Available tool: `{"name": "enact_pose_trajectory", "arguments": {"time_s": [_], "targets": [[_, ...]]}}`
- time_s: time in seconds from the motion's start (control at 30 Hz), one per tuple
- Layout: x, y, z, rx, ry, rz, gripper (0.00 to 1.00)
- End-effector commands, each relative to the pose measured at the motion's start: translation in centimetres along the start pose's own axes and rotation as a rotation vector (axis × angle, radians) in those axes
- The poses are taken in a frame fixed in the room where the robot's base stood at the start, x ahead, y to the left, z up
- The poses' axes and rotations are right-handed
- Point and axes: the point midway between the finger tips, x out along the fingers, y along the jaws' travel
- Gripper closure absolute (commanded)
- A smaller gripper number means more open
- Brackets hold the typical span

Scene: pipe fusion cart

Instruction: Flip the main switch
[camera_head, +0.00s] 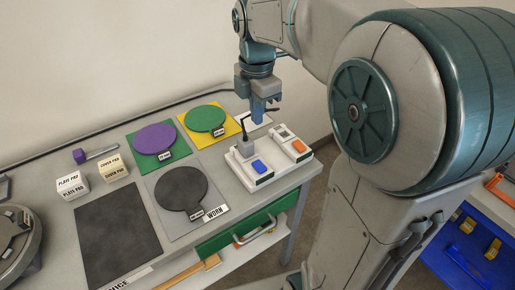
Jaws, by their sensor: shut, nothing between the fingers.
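My gripper (258,112) points down over the back right corner of the bench, with its fingers together and empty. A white switch panel (268,178) lies on the bench just in front of it. No label naming the main switch can be read. Part of the panel's far side is hidden by the gripper.
Green (204,119) and purple (154,138) discs and a dark round pan (181,189) lie left of the panel. Cream blocks (113,167), a purple-headed tool (80,156) and a black mat (118,236) are farther left. The wall stands close behind.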

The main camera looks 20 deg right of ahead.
Motion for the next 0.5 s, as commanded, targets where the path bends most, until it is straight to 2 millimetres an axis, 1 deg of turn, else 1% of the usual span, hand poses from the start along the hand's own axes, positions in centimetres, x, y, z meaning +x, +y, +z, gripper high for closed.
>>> {"name": "enact_pose_trajectory", "arguments": {"time_s": [0.37,0.5], "targets": [[0.01,0.15,-0.14,-0.018,0.000,-0.001,1.00],[0.76,0.12,-0.10,-0.016,0.001,-0.003,1.00]]}}
